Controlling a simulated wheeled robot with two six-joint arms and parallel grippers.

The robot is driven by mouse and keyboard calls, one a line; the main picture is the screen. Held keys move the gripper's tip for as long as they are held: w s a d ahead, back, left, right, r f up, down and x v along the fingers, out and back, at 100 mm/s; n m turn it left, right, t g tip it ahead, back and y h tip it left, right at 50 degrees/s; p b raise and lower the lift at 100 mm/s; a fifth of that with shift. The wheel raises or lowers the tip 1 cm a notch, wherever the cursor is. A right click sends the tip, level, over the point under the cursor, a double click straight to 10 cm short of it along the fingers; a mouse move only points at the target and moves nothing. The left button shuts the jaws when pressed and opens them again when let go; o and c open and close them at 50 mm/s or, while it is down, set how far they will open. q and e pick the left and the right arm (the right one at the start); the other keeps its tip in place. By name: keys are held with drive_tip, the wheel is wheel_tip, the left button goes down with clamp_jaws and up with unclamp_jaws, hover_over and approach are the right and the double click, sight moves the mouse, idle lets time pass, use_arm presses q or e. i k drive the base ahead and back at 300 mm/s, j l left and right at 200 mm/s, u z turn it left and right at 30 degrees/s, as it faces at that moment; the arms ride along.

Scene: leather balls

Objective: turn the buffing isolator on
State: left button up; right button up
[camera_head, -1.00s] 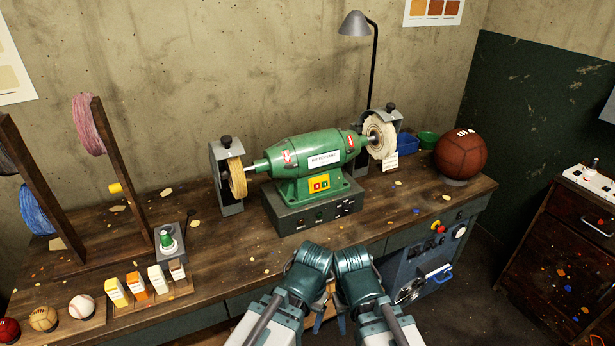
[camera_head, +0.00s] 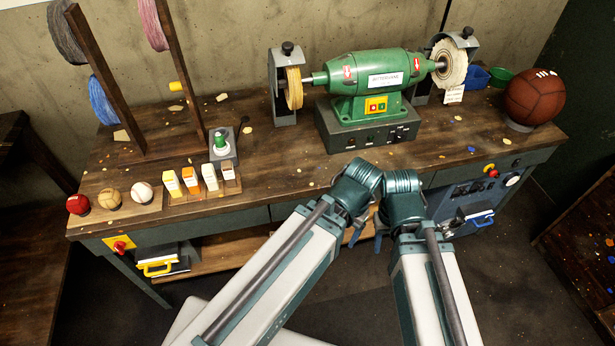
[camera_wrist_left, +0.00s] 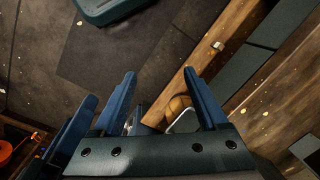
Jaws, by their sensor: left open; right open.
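A red rotary switch on a yellow plate (camera_head: 120,244) is on the bench's left front, below the row of balls. A second panel at the bench's right front has a red and yellow switch (camera_head: 490,171). No label is readable to tell which is the buffing isolator. The green buffing machine (camera_head: 372,80) stands on the bench. My right gripper (camera_head: 368,238) is low in front of the bench, apart from both switches and partly hidden by my arms. My left gripper (camera_wrist_left: 168,85) is open and empty in the left wrist view. Its jaws are hard to pick out in the head view.
A yellow-handled item (camera_head: 160,267) sits below the left switch. Three small balls, several little boxes (camera_head: 200,180) and a green-topped device (camera_head: 222,145) line the bench's left part. A brown ball (camera_head: 534,97) is at the right end. Open floor lies before the bench.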

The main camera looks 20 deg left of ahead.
sight(119, 246)
drive_tip(key=u, duration=2.4)
